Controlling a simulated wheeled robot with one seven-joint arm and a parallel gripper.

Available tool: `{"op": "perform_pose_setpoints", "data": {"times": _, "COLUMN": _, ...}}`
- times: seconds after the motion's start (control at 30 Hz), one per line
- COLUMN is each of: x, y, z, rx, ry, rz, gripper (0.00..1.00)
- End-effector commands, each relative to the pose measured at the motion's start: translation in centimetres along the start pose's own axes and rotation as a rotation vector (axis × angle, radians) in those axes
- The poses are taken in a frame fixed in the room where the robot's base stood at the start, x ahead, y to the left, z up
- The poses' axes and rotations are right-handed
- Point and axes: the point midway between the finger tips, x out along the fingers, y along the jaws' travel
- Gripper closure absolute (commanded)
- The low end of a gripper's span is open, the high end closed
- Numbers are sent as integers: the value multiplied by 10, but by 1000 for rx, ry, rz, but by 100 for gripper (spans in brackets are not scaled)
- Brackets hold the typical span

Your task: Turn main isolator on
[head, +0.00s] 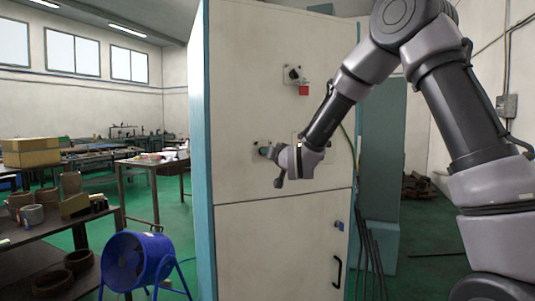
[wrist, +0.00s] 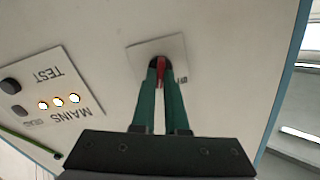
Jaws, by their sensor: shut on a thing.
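A small pale plate (wrist: 175,47) on the cabinet front carries a red switch handle (wrist: 161,72). The two green fingers of my gripper (wrist: 160,66) are closed around this handle, one on each side, in the wrist view. The fingers hide part of the handle and most of the plate's lettering, so I cannot read whether it is the main isolator or its position. In the head view my gripper (head: 264,151) meets the cabinet front at this plate (head: 256,147), below the upper switch.
The tall cabinet (head: 240,50) has an upper black rotary switch (head: 294,74) with a red tag (head: 303,90). A panel marked MAINS and TEST (wrist: 50,85) with lit lamps sits beside the held switch. A blue fan (head: 138,260) and benches stand left.

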Motion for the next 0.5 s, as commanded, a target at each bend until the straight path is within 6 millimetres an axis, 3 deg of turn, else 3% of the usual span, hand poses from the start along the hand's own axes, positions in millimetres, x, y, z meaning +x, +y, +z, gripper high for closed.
{"op": "perform_pose_setpoints", "data": {"times": 0.5, "x": 0, "y": 1, "z": 0, "rx": 189, "ry": 0, "rz": 1, "gripper": 100}}
